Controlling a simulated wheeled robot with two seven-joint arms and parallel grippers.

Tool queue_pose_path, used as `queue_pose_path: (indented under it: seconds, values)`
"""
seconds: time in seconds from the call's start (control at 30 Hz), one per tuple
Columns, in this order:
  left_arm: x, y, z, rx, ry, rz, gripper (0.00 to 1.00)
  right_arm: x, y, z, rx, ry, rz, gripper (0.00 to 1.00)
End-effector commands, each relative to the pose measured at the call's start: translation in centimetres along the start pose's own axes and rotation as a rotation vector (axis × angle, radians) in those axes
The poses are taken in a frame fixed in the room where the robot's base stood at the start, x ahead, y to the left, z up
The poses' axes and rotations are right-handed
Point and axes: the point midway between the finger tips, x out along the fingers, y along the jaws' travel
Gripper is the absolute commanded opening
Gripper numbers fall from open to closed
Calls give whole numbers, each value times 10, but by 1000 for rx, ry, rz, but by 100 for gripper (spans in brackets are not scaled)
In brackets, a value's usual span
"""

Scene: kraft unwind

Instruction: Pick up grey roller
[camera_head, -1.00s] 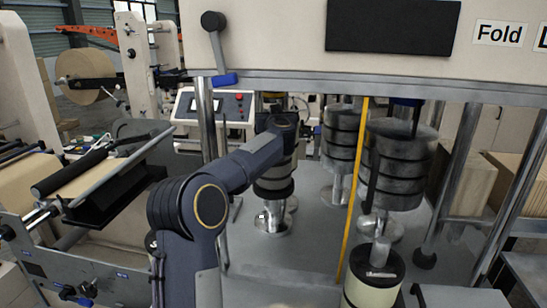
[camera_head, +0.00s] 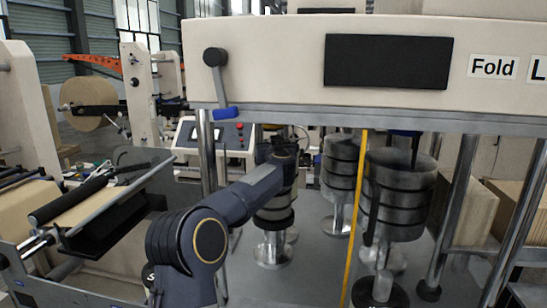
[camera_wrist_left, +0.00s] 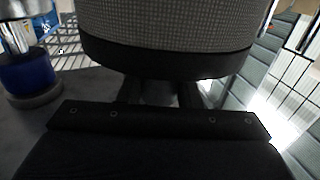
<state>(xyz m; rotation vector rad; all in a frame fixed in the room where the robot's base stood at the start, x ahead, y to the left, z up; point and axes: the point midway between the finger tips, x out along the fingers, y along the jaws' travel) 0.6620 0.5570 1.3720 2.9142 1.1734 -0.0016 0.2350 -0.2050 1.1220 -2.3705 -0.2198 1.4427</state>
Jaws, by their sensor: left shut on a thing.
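A large grey roller (camera_wrist_left: 165,28) with a woven-looking surface and a black lower band fills the top of the left wrist view. My left gripper (camera_wrist_left: 165,93) is just below it, shut on it; the fingers are dark and partly hidden under the band. In the head view my left arm reaches from the bottom up to a banded roller stack (camera_head: 274,216) under the machine beam; the fingertips are hidden there. My right gripper is not in view.
A cream machine beam (camera_head: 265,65) with a "Fold" label spans above the rollers. A yellow upright bar (camera_head: 354,220) and metal posts stand near them. A control panel (camera_head: 215,137) is behind my arm. A paper unwinder with a black bar (camera_head: 110,200) is at left.

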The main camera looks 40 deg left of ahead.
Motion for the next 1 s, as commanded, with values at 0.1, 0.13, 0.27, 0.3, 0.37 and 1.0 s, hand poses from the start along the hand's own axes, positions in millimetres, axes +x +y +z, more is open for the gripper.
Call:
queue_pose_path:
  seconds: [0.1, 0.13, 0.27, 0.3, 0.37, 1.0]
  values:
    - [-1, 0, -10, -1, 7, 0, 0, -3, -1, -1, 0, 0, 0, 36]
    - [-1, 0, -11, -1, 7, 0, 0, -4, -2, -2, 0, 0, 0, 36]
    - [-1, 0, -21, -3, 8, -1, 0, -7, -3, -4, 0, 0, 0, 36]
    - [-4, 0, -18, -1, 7, 0, 0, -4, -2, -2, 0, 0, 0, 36]
    - [-8, 0, -18, -2, 8, 1, 0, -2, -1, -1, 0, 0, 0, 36]
    - [-102, 0, -17, -3, 8, 2, 0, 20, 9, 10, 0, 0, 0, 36]
